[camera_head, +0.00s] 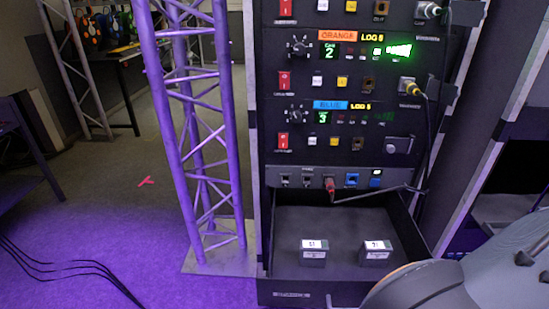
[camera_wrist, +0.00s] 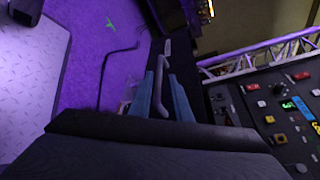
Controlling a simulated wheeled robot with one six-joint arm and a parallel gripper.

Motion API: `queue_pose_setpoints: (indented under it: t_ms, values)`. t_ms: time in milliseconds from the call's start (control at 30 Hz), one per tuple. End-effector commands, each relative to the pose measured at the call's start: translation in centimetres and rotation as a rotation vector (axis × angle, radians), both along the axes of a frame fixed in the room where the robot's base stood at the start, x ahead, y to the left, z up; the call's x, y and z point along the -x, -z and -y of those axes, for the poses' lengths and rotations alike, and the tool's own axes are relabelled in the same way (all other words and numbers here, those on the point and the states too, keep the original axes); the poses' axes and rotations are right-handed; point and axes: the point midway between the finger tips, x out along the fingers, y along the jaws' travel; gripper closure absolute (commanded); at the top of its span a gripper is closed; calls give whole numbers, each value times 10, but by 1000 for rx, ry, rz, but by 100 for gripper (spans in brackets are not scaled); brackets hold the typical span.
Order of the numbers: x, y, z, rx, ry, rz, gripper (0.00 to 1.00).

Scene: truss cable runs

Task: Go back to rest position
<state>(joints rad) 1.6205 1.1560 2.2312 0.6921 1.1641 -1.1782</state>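My gripper (camera_wrist: 162,80) shows in the wrist view as two blue-grey fingers with a gap between them. A grey rod-like piece (camera_wrist: 158,88) shows in line with that gap; I cannot tell whether it lies between the fingers or beyond them, and no grip on it is clear. In the head view the gripper is out of sight, and only part of my arm shows at the lower right. The equipment rack (camera_head: 268,150) stands in the middle, with its drawer (camera_head: 345,225) open at the bottom. Two labelled boxes, one on the left (camera_head: 313,252) and one on the right (camera_head: 376,253), sit in the drawer.
A truss tower (camera_head: 235,150) stands left of the rack on a base plate (camera_head: 190,262). A red plug (camera_head: 330,185) is in the lower panel, and a yellow plug (camera_head: 406,83) is higher up. Loose cables (camera_head: 75,265) lie on the floor at left. Open floor (camera_head: 130,215) lies left of the truss.

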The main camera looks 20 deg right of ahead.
Motion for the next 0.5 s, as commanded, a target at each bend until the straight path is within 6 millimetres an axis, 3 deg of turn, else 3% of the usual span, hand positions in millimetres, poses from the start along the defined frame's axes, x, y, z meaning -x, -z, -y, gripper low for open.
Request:
queue_pose_setpoints:
  t_ms: [233, 500]
  values:
    - [-3, -10, -3, 24, -78, -39, 83]
    - [-12, -42, -12, 141, -353, -186, 83]
